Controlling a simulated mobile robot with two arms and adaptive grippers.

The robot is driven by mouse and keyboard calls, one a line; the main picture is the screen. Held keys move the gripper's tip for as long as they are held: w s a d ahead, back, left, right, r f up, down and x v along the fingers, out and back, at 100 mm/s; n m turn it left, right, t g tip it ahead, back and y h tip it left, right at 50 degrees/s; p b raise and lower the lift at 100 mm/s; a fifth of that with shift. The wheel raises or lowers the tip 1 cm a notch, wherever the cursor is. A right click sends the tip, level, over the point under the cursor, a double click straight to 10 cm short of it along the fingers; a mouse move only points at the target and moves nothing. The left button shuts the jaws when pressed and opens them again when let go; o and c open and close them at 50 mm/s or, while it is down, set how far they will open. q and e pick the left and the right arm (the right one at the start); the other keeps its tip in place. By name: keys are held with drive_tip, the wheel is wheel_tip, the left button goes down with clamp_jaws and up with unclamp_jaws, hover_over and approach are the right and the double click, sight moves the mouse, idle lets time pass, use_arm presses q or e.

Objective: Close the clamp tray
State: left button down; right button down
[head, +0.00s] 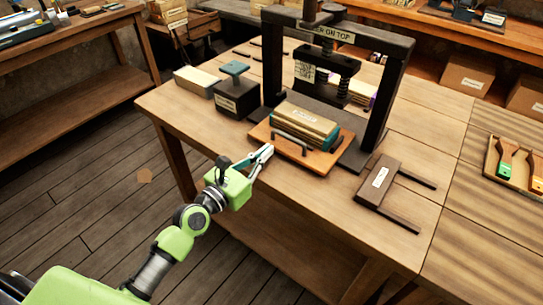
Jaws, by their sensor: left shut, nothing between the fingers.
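The clamp tray (315,163) is an orange-brown wooden board with a dark bar handle (291,142) along its front. It sticks out toward me from under the black press (389,95). A labelled block with a light wooden top (305,117) lies on the tray behind the handle. My left gripper (266,151) is shut and empty, at the tray's front left edge, left of the handle. I cannot tell whether its tips touch the tray. My right gripper is not in view.
A dark box with a teal-topped knob (236,90) and a pale block (196,80) stand left of the press on the wooden table (190,116). A dark two-pronged tool (380,181) lies at right. A tray with coloured-handled tools (515,165) lies farther right.

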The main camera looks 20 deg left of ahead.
sight(275, 144)
use_arm(q)
drive_tip(key=shift+w, duration=0.15)
drive_tip(key=shift+a+r, duration=0.1)
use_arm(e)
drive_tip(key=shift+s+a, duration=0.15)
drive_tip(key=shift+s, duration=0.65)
use_arm(q)
drive_tip(key=x, duration=0.3)
drive_tip(key=shift+w+p, duration=0.3)
drive_tip(key=shift+w+d, duration=0.3)
drive_tip(key=shift+w, duration=0.05)
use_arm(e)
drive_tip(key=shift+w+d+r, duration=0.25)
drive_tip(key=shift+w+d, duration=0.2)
use_arm(q)
drive_tip(key=shift+s, duration=0.15)
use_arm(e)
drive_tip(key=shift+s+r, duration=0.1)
